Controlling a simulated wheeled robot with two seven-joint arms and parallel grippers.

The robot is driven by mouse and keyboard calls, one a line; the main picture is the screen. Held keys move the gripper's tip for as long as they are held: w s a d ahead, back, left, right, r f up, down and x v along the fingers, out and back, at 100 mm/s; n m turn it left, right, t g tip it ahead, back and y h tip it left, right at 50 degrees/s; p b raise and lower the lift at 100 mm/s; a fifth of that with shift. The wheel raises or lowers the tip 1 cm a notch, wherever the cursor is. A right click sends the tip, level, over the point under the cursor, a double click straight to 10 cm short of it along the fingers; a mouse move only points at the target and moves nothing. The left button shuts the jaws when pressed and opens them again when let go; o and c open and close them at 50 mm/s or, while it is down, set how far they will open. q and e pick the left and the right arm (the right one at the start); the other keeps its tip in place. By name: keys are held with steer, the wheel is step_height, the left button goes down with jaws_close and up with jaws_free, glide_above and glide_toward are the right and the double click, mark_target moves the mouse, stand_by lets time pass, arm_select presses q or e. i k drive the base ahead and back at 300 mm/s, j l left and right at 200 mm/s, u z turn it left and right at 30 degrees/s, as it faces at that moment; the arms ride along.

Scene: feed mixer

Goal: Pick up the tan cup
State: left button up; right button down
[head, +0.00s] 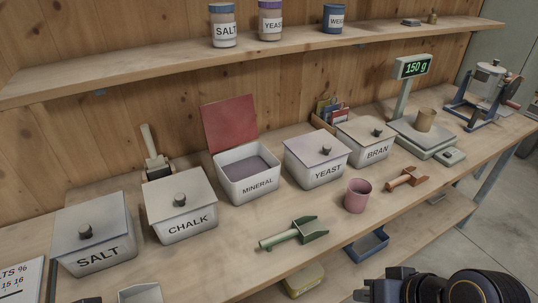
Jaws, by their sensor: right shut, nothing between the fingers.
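The tan cup (425,119) stands upright on the pan of the weighing scale (408,132), at the right of the bench. The scale's raised display (412,67) reads 150 g. My right gripper (365,293) is at the bottom edge of the head view, in front of the bench and well apart from the cup. It is shut and empty, and partly cut off by the frame.
A pink cup (357,196), a green scoop (293,234) and a brown scoop (405,179) lie along the front of the bench (225,268). Behind them stand labelled bins; the mineral bin (248,180) is open. A hand-cranked machine (485,88) stands right of the scale.

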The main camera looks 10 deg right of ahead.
mark_target(426, 116)
steer(key=z, duration=1.35)
steer(key=i+l+u, duration=0.25)
steer(key=i+l, duration=0.35)
steer(key=l, duration=0.15)
steer(key=i+l+u, duration=0.1)
steer(key=i+l, duration=0.25)
steer(key=i+l+u, duration=0.15)
steer(key=i+l, duration=0.25)
steer(key=i+l+u, duration=0.1)
steer(key=i+l, duration=0.25)
steer(key=i+l+u, duration=0.1)
steer(key=i+l, duration=0.2)
steer(key=l, duration=0.3)
steer(key=i+l+u, duration=0.1)
steer(key=i+l, duration=0.2)
steer(key=l, duration=0.2)
